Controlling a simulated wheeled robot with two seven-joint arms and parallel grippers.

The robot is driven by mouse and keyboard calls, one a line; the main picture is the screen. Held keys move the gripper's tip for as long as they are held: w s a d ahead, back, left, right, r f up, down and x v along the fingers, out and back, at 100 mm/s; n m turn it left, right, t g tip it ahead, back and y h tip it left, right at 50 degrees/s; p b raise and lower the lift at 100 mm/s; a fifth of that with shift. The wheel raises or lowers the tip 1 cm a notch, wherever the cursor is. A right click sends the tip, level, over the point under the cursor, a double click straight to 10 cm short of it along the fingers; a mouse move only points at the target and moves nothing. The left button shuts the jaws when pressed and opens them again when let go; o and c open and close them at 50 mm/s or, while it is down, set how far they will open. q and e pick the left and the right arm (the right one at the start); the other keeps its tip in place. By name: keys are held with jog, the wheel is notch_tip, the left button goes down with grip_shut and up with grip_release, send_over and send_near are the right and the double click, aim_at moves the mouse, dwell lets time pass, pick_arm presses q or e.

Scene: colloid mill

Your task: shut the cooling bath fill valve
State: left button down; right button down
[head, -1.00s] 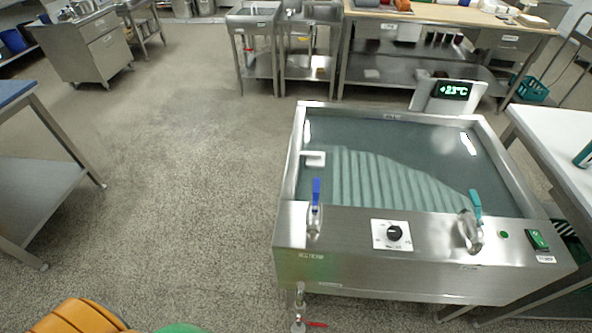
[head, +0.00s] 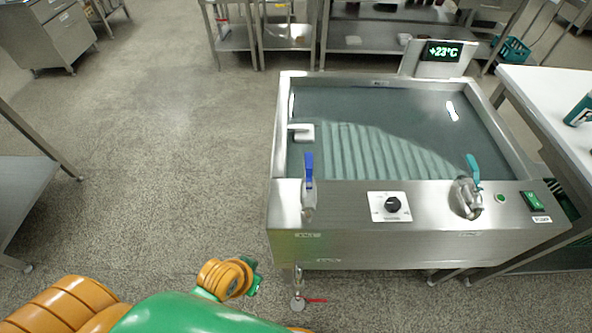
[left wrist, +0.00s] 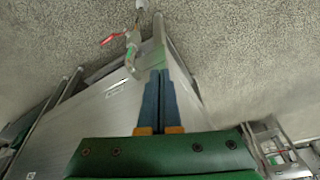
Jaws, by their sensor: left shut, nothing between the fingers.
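The cooling bath (head: 345,225) is a steel tank of water with a front panel. A blue-handled valve (head: 309,172) stands at the panel's left, its lever upright, near a white spout (head: 302,132) over the water. A teal-handled valve (head: 473,170) stands at the right, its lever tilted slightly left. The small labels under them are unreadable, so I cannot tell which is marked fill. My left gripper (left wrist: 158,76) is shut and empty in the left wrist view, pointing along the bath's steel side. In the head view my left arm is low at the front, apart from both valves. My right gripper is not in view.
A red-handled valve (head: 314,300) hangs below the bath's front left; it also shows in the left wrist view (left wrist: 112,37). A dial (head: 392,204) and green switch (head: 533,201) sit on the panel. A white-topped table (head: 545,95) stands close right.

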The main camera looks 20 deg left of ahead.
pick_arm(q)
jog(key=w+d+r+n+t+h, duration=0.5)
jog(key=w+d+r+t+h, duration=0.25)
jog(key=d+r, duration=0.45)
jog(key=w+a+r+n+t+y, duration=0.1)
jog(key=a+n+t+y, duration=0.1)
jog(key=n, duration=0.3)
jog(key=w+a+r+n+t+y, duration=0.1)
jog(key=a+n+t+y, duration=0.1)
jog(key=a+n+y, duration=0.2)
jog(key=w+a+r+n+t+y, duration=0.1)
jog(key=a+r+n+t+y, duration=0.1)
jog(key=n, duration=0.4)
jog(key=shift+a+t+y, duration=0.45)
jog(key=shift+a+t, duration=0.1)
jog(key=shift+a, duration=0.75)
jog(key=shift+a+n+y, duration=0.3)
jog(key=shift+a+n, duration=0.1)
jog(key=shift+n, duration=0.1)
